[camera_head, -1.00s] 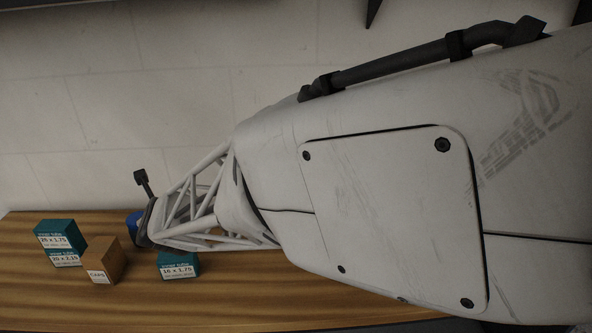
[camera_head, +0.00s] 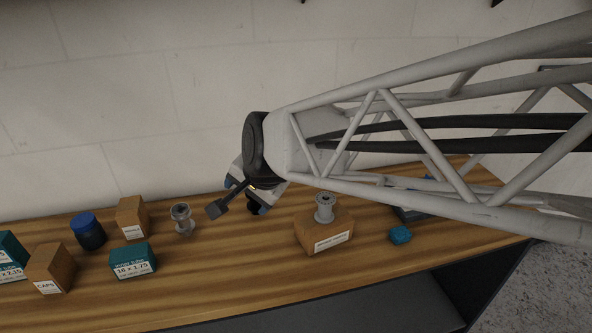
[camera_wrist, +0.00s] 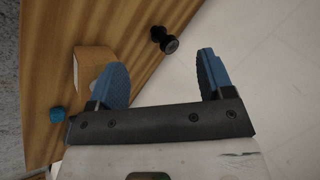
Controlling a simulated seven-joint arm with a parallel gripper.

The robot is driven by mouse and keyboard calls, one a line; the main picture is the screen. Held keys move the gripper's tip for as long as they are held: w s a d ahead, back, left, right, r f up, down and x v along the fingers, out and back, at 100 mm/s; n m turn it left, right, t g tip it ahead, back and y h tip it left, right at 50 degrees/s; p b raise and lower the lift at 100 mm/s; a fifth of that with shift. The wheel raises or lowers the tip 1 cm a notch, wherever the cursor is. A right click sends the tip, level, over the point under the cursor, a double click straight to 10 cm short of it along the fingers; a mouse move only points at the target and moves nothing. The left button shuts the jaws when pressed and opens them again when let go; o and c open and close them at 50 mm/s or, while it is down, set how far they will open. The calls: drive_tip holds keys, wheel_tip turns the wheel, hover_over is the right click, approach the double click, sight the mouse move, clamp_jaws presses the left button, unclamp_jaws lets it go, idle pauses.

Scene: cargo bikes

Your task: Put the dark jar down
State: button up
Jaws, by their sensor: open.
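A dark blue jar with a brighter blue lid (camera_head: 88,232) stands upright on the wooden bench top (camera_head: 200,290), left of centre in the head view. It stands beside a brown box and does not show in the wrist view. My gripper (camera_head: 248,196) is well to the right of the jar, over the back of the bench. In the wrist view my gripper (camera_wrist: 163,78) has its two blue fingers apart, with nothing between them. A black spool-shaped part (camera_wrist: 163,40) lies beyond the fingertips; in the head view it is partly hidden by the gripper.
Near the jar are a brown box (camera_head: 132,217), a CAPS box (camera_head: 51,268), a teal box (camera_head: 133,261) and a grey metal part (camera_head: 182,219). A brown box (camera_head: 324,238) bearing a grey part (camera_head: 325,207) and a small teal block (camera_head: 400,235) are to the right. The front centre is clear.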

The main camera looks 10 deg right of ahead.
drive_tip(key=s+d+n+g+h, duration=0.3)
drive_tip(key=s+d+n, duration=0.4)
drive_tip(key=s+d, duration=0.7)
drive_tip(key=shift+s+d+f+n, duration=0.25)
drive_tip(key=shift+s+f+n, duration=0.15)
drive_tip(key=shift+s+f, duration=0.1)
